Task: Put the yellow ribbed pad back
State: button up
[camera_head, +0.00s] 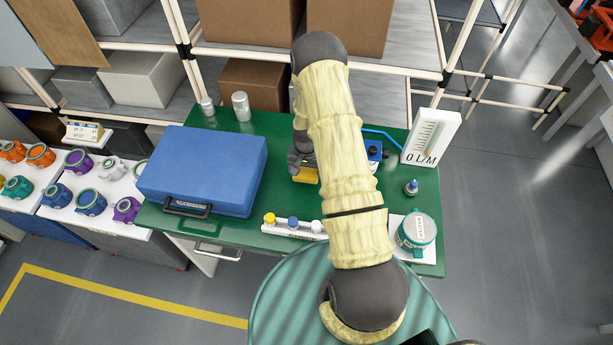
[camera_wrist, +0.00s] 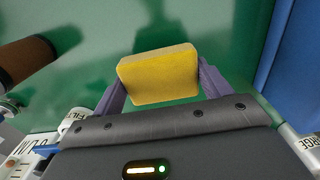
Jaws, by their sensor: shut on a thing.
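The yellow pad (camera_wrist: 158,75) is held between the two purple fingers of my gripper (camera_wrist: 160,82) in the wrist view. Its visible face looks plain, and I cannot make out ribs. Green table top lies behind it, with a dark shadow beyond the pad. In the head view, my gripper (camera_head: 303,165) is over the middle of the green table (camera_head: 265,243), right of the blue case. The pad's yellow edge (camera_head: 306,178) shows just below it. My arm covers much of the area around and right of the gripper, including part of a blue device (camera_head: 374,151).
A closed blue case (camera_head: 205,170) stands left. A white strip with yellow, blue and white caps (camera_head: 292,228) lies along the near edge. A gauge panel (camera_head: 431,138), small bottle (camera_head: 411,187) and teal-rimmed container (camera_head: 416,231) stand right. Metal cylinders (camera_head: 241,107) stand at the back.

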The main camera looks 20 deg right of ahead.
aim_at(306, 171)
notch_tip(306, 171, down, 3)
jog(key=shift+f+p, duration=0.15)
jog(key=shift+p, duration=0.55)
jog(key=shift+f, duration=0.15)
jog(key=shift+f+b, duration=0.25)
jog(key=shift+b, duration=0.15)
jog(key=o, duration=1)
jog(key=shift+r+p, duration=0.15)
jog(key=shift+p, duration=0.15)
jog(key=shift+r+p, duration=0.15)
jog(key=shift+p, duration=0.2)
jog(key=shift+w+r+b, duration=0.1)
jog(key=shift+r+b, duration=0.1)
jog(key=shift+b, duration=0.35)
jog(key=r+b, duration=0.2)
jog(key=r, duration=0.3)
jog(key=r+b, duration=0.2)
jog(key=r, duration=0.4)
jog(key=r+b, duration=0.3)
jog(key=r, duration=0.2)
jog(key=shift+s+r, duration=0.25)
jog(key=shift+r, duration=0.1)
